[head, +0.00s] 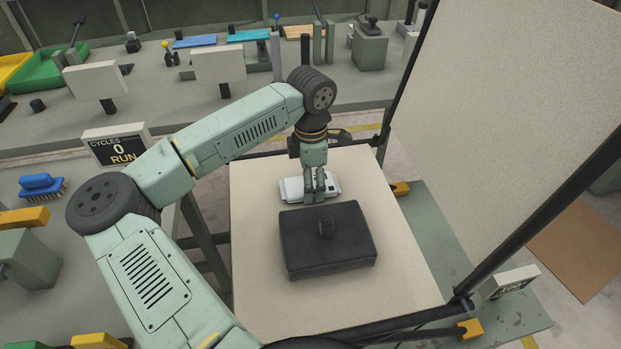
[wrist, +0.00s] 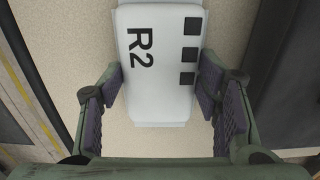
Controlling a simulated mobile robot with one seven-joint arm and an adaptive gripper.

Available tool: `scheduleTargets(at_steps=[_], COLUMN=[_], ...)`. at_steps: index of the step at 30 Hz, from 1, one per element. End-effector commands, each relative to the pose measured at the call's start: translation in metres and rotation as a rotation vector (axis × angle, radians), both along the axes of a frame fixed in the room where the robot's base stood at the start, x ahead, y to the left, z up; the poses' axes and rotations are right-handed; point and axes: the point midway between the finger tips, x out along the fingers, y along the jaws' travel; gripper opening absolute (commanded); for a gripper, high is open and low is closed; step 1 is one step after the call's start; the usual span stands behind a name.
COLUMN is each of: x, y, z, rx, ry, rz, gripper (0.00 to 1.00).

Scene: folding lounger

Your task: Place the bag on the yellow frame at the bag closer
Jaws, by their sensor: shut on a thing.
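A white bag (head: 292,189) lies on the beige panel, just behind a black block. In the wrist view the bag (wrist: 160,75) carries black "R2" lettering and several black squares. My gripper (head: 315,194) points down over the bag. In the wrist view the fingers of my gripper (wrist: 164,92) stand at the bag's two sides and are shut on it. I cannot tell whether the bag is lifted off the panel. I cannot make out a yellow frame at a bag closer with certainty in either view.
The black block (head: 327,252) with a knob sits on the flat beige panel (head: 262,312). A second beige panel (head: 510,110) stands upright on the right. A "CYCLES 0 RUN" sign (head: 118,150) stands on the left bench. Trays and small fixtures line the back bench (head: 150,107).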

Motion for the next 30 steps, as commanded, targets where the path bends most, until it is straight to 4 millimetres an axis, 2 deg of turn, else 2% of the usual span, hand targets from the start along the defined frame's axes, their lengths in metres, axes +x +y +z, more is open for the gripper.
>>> scheduleTargets(at_steps=[6, 7, 15, 25, 30], x=[0.000, 0.000, 0.000, 0.000, 0.001], y=[0.000, 0.000, 0.000, 0.000, 0.001], z=[-0.004, -0.003, -0.002, -0.001, 0.011], rx=[0.000, 0.000, 0.000, 0.000, 0.002], ry=[0.000, 0.000, 0.001, 0.001, -0.003], rz=[0.000, 0.000, 0.000, 0.000, 0.001], gripper=[0.26, 0.59, 0.77, 0.78, 0.78])
